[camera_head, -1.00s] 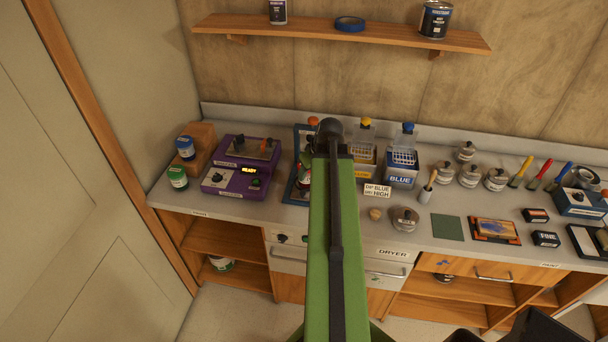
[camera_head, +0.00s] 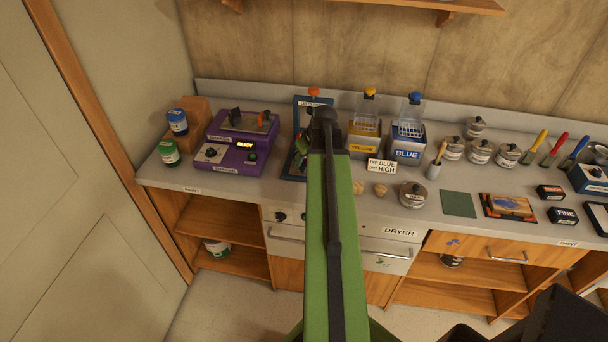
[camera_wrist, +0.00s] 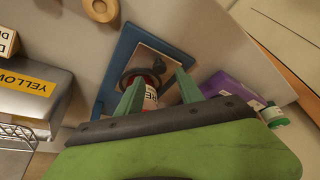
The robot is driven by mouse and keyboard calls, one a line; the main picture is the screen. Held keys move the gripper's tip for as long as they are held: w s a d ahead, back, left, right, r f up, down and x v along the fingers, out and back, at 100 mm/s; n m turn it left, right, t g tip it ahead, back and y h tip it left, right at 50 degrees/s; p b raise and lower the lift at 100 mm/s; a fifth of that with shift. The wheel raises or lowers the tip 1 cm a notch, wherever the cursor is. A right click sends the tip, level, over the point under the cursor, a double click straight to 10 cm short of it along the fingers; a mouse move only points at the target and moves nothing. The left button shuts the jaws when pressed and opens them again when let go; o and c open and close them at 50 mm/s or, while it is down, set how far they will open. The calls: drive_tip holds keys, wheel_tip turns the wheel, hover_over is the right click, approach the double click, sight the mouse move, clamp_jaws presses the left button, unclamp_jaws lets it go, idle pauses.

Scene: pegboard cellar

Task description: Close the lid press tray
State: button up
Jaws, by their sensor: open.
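The lid press is a blue-framed stand on the counter with an orange knob on top. In the head view its blue frame (camera_head: 299,113) is partly hidden behind my green arm. The wrist view shows the blue frame (camera_wrist: 122,52) around a pale plate, with a dark round part and a red-and-white can (camera_wrist: 150,98) in front of it. My gripper (camera_wrist: 160,77) is open, its two green fingers on either side of the can. I cannot tell whether they touch it. The tray itself is not clearly distinguishable.
A purple machine (camera_head: 226,158) reading READY stands left of the press. Yellow (camera_head: 363,146) and blue (camera_head: 407,153) labelled baths stand to its right. Small wooden pieces (camera_head: 380,190) and a lidded tin (camera_head: 412,196) lie near the front. The dryer (camera_head: 395,254) is below.

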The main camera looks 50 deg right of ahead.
sight(302, 166)
drive_tip(key=b+x, duration=0.2)
drive_tip(key=x, duration=0.2)
drive_tip(key=shift+w+f+b, duration=0.1)
drive_tip(key=shift+f+b, duration=0.15)
drive_tip(key=shift+b, duration=0.05)
drive_tip(key=shift+r, duration=0.1)
clamp_jaws()
idle(0.9)
